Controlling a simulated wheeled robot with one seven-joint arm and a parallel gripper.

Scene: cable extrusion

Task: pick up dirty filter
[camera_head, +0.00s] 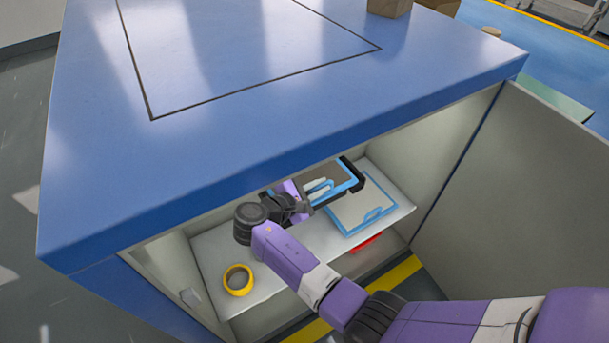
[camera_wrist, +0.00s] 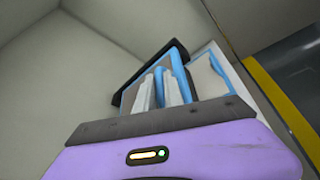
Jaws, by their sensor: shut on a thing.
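My gripper (camera_head: 319,187) is inside the open cabinet, above the shelf. In the wrist view, its two pale fingers (camera_wrist: 158,82) are close together on a blue handle-like part. That part belongs to a brownish-grey panel with blue and black edging, which I take to be the dirty filter (camera_wrist: 131,92). Its blue and black edge (camera_head: 352,172) also shows in the head view, tilted and apparently above the shelf. The fingers and wrist hide part of it, and whether it touches anything beneath is unclear.
A paler panel with a blue frame and handle (camera_head: 352,212) lies on the shelf (camera_head: 213,252). A yellow tape roll (camera_head: 238,280) lies at the shelf's left. The blue cabinet top (camera_head: 240,140) overhangs my arm. The open door (camera_head: 530,200) stands at the right. A red object (camera_head: 367,243) is below.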

